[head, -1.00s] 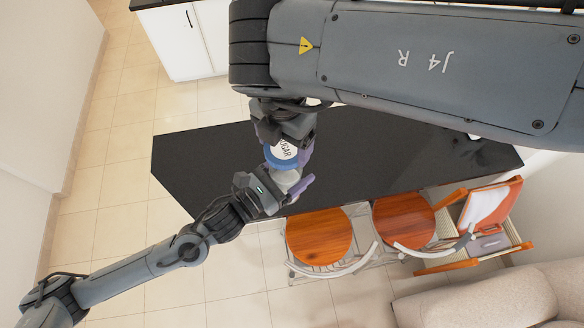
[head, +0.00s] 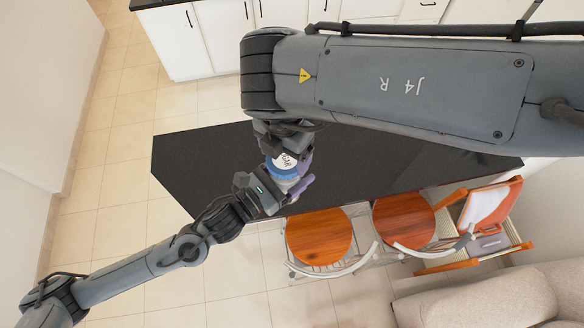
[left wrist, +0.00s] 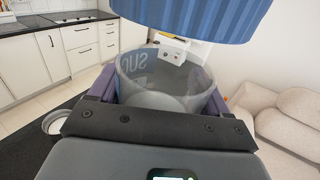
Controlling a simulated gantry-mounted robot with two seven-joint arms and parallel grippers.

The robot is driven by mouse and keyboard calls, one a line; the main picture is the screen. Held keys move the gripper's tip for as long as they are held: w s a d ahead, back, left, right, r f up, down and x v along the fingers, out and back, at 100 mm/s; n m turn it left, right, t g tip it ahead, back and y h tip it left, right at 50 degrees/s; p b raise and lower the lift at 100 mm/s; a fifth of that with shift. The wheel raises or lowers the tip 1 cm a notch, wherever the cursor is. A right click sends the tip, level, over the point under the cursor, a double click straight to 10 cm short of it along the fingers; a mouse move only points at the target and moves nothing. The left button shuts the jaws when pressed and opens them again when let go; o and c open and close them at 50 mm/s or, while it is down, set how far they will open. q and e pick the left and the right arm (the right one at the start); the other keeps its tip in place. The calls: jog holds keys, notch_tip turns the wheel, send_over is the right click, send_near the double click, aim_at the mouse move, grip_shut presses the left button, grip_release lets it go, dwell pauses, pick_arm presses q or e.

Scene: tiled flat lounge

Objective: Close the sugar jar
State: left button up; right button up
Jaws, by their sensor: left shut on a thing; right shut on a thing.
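The lid partly hides the jar in the head view.
The dark island counter (head: 210,165) lies below both grippers. Wooden-seated chairs (head: 320,237) stand along its front edge. White cabinets (head: 285,12) are at the back and a sofa (head: 490,300) is at lower right. A round pale object (left wrist: 62,122) lies beyond the left gripper.

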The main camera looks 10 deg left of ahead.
dwell(0.8)
jog(key=shift+f, duration=0.85)
jog(key=shift+f, duration=0.5)
